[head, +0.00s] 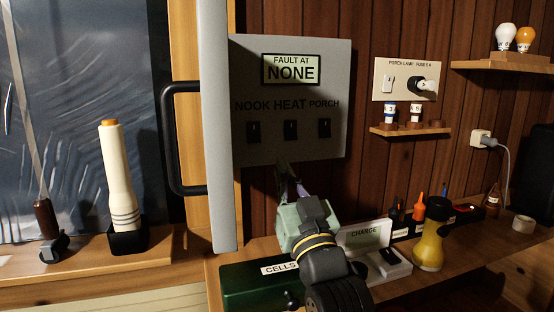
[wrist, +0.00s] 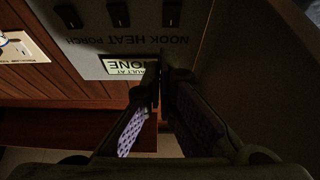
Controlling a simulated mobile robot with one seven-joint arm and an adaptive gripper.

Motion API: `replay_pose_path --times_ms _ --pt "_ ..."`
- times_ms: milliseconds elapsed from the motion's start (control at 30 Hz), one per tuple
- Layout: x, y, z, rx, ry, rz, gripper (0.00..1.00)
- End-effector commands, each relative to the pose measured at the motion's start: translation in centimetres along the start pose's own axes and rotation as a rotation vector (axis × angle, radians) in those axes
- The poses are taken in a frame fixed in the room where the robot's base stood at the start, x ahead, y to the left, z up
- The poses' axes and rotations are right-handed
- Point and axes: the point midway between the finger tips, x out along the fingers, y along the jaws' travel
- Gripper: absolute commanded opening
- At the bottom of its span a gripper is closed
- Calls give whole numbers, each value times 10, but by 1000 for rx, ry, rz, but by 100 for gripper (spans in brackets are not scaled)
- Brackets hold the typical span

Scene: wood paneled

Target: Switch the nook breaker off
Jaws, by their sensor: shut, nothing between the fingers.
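The grey breaker panel (head: 300,160) is on the wood wall, with a display (head: 291,69) reading "FAULT AT NONE". Below the labels are three black switches: the nook breaker (head: 253,132) at left, heat (head: 290,130) in the middle, porch (head: 324,128) at right. In the wrist view the panel appears inverted, with the nook breaker (wrist: 172,13) at top right. The switches' exact positions are too small to tell. My gripper (head: 283,165) is shut and empty, its tips below the switches, between nook and heat; it also shows in the wrist view (wrist: 161,78).
A grey door (head: 209,120) with a black handle (head: 175,140) stands open left of the panel. Below are a green cells box (head: 240,285), a charger (head: 388,263) and a yellow flashlight (head: 431,235).

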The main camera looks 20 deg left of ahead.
Motion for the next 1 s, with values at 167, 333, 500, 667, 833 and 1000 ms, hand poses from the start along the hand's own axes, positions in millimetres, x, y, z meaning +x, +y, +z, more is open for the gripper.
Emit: replay_pose_path --times_ms 167,333,500,667,833,1000 --pt "36 -1 -4 1 -1 -3 0" --pt "74 -2 -5 1 -1 -3 0" --pt "101 -1 8 3 -6 -1 0" --pt "113 -1 22 2 -3 -1 0" --pt "117 -1 28 0 -1 -1 0" --pt "117 -1 29 0 0 -1 0"
